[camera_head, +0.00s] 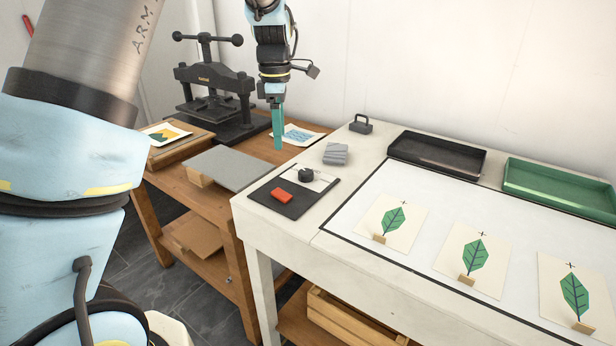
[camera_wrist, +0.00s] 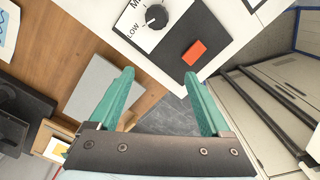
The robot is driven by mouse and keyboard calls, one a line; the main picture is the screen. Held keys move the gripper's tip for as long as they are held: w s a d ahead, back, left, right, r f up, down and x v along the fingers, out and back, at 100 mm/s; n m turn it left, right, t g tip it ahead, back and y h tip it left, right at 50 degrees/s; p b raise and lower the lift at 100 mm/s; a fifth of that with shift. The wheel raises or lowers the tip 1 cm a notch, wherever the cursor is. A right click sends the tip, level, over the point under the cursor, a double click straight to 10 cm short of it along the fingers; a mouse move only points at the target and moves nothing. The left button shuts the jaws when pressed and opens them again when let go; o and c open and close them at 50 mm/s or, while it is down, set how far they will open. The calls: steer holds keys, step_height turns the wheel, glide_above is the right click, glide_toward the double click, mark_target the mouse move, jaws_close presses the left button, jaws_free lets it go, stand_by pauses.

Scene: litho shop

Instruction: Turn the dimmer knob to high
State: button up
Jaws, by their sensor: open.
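The dimmer knob (camera_head: 306,175) is a small black dial on a white label plate, set on a dark panel (camera_head: 291,211) at the left end of the white table. In the wrist view the knob (camera_wrist: 156,16) is near the top, with "LOW" printed to its left and a partly cut-off "M" above. Its light pointer mark seems to face the LOW side. A red block (camera_head: 281,195) sits on the panel beside the plate; it also shows in the wrist view (camera_wrist: 194,53). My gripper (camera_head: 278,146) hangs above and left of the knob, teal fingers apart and empty, touching nothing.
A black press (camera_head: 212,90) stands on the wooden bench at the back left, near a grey slab (camera_head: 226,168). A grey block (camera_head: 335,153) and a black-handled weight (camera_head: 361,124) sit behind the knob. Leaf prints (camera_head: 391,222), a black tray (camera_head: 437,153) and a green tray (camera_head: 561,186) lie right.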

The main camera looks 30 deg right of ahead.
steer(key=n, duration=0.2)
glide_above(306, 171)
step_height(306, 171, down, 11)
steer(key=shift+s+a+f+p, duration=0.1)
steer(key=shift+p, duration=0.65)
jaws_close()
